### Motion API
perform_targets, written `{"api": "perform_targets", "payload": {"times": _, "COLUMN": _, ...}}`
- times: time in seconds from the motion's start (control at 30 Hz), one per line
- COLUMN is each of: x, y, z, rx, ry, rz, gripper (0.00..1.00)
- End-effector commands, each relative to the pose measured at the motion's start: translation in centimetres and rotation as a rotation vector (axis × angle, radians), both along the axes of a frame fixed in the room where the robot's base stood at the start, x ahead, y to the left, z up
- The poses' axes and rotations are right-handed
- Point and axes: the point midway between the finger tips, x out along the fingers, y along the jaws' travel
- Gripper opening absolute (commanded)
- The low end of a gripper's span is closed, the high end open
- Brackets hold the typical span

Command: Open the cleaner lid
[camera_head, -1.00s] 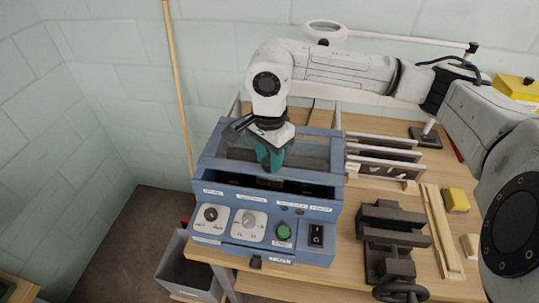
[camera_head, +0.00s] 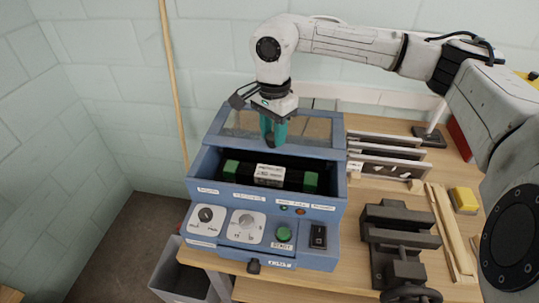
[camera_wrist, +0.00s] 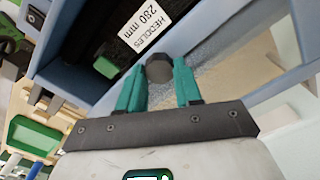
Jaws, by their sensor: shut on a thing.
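The cleaner (camera_head: 196,192) is a blue box on the wooden bench. Its lid (camera_head: 312,149), a blue frame with a see-through pane, is at the back of the box, with the front compartment uncovered. My gripper (camera_head: 273,140) is over the lid's front edge, its teal fingers pointing down. In the wrist view my gripper (camera_wrist: 160,82) is shut on a dark round knob (camera_wrist: 159,68). Inside the open compartment lies a black bundle with green ends (camera_head: 231,168) and a white label reading "HEDDLES 280 mm" (camera_wrist: 146,28).
Dials, a green button (camera_head: 284,234) and a black switch (camera_head: 318,236) are on the cleaner's front panel. A dark vise (camera_head: 396,240) and a rack of frames (camera_head: 385,160) stand to the right. A grey bin (camera_head: 180,277) is below left.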

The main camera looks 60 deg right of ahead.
Motion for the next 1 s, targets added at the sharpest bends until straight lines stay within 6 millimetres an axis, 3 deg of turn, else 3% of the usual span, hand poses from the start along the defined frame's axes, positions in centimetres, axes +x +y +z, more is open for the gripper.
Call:
{"api": "perform_targets", "payload": {"times": 0.1, "x": 1.0, "y": -2.9, "z": -0.6, "rx": -0.005, "ry": 0.0, "rz": -0.006, "gripper": 0.0}}
{"api": "perform_targets", "payload": {"times": 0.3, "x": 2.0, "y": -5.5, "z": -0.2, "rx": -0.001, "ry": -0.001, "rz": -0.002, "gripper": 0.0}}
{"api": "perform_targets", "payload": {"times": 0.67, "x": 2.1, "y": -5.8, "z": 0.0, "rx": 0.002, "ry": -0.001, "rz": 0.001, "gripper": 0.0}}
{"api": "perform_targets", "payload": {"times": 0.7, "x": 2.1, "y": -5.8, "z": 0.0, "rx": 0.002, "ry": -0.001, "rz": 0.001, "gripper": 0.36}}
{"api": "perform_targets", "payload": {"times": 0.93, "x": 2.1, "y": -5.8, "z": 0.0, "rx": 0.001, "ry": -0.001, "rz": 0.0, "gripper": 0.58}}
{"api": "perform_targets", "payload": {"times": 1.0, "x": 2.1, "y": -5.8, "z": 0.0, "rx": 0.001, "ry": -0.001, "rz": 0.0, "gripper": 0.6}}
